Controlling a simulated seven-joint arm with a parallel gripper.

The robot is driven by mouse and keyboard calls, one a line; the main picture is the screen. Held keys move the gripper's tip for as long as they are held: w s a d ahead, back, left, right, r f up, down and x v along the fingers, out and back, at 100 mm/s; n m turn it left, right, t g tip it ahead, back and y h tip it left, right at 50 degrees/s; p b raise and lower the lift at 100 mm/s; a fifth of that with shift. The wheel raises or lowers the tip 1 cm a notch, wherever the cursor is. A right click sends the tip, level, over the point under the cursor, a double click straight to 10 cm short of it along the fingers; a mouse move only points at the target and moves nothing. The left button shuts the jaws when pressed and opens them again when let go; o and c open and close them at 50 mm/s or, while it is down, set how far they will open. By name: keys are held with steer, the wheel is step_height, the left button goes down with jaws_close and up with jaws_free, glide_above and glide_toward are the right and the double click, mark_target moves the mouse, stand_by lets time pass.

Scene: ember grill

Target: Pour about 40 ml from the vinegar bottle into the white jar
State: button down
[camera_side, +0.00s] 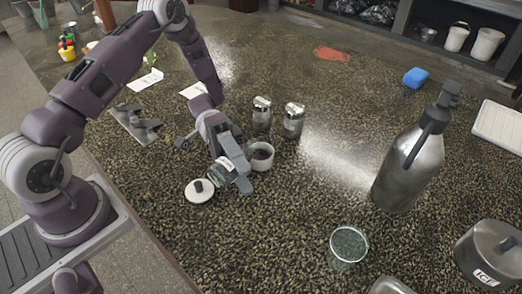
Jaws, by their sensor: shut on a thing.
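My gripper (236,168) is near the middle of the counter, low over it, with its jaws shut on a small clear glass bottle (221,172), which I take as the vinegar bottle. The bottle is partly hidden by the fingers, and its tilt and liquid level cannot be made out. The white jar (262,162) stands upright just right of the gripper, open at the top, with something dark inside. The fingers cover part of its left side. No stream of liquid can be seen.
A white lid with a dark knob (199,191) lies left of the bottle. Two metal-topped shakers (262,113) (293,121) stand behind the jar. A glass (348,246), a large metal bottle (408,165) and an ice bucket (492,256) stand right.

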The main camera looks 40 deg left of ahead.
steer(key=m, duration=0.1)
steer(key=s+m+y, duration=0.1)
steer(key=shift+f+m, duration=0.1)
steer(key=shift+m, duration=0.2)
steer(key=shift+w+r+m+t+y, duration=0.1)
steer(key=shift+r+m+t+y, duration=0.3)
steer(key=shift+m, duration=0.3)
steer(key=shift+r+m, duration=0.15)
steer(key=shift+m, duration=0.25)
steer(key=shift+w+f+m+t, duration=0.25)
steer(key=shift+f+m+t, duration=0.15)
steer(key=shift+f+m, duration=0.1)
stand_by(0.4)
